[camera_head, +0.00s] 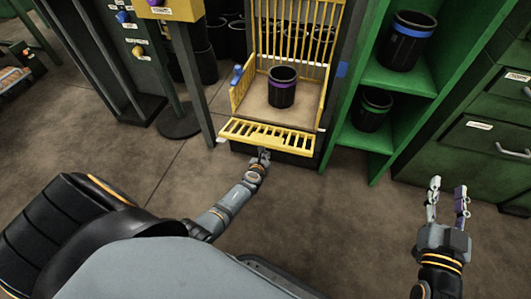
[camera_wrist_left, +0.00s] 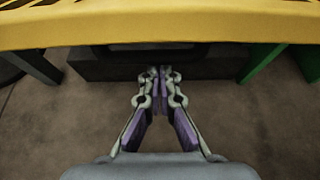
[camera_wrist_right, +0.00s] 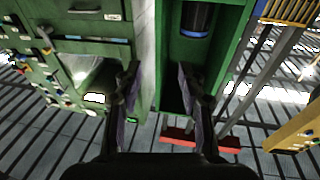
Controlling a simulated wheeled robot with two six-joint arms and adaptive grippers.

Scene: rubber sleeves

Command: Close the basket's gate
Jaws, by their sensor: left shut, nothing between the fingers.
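The yellow basket (camera_head: 240,94) stands at the back centre in the head view. Its yellow barred gate (camera_head: 270,136) is folded down and outward at the front, so the basket's front is open. A black sleeve with a purple band (camera_head: 283,88) stands upright on the basket floor. My left gripper (camera_head: 264,154) is shut and empty, just below the gate's outer edge. In the left wrist view the gate (camera_wrist_left: 160,26) spans the top, above the shut fingertips (camera_wrist_left: 161,72); I cannot tell whether they touch it. My right gripper (camera_head: 448,190) is open and empty, away to the right.
A green shelf (camera_head: 400,80) right of the basket holds a blue-banded sleeve (camera_head: 409,40) and a green-banded sleeve (camera_head: 373,110). Green drawers (camera_head: 480,140) stand at the far right. A grey post (camera_head: 190,75) stands left of the basket. The floor in front is clear.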

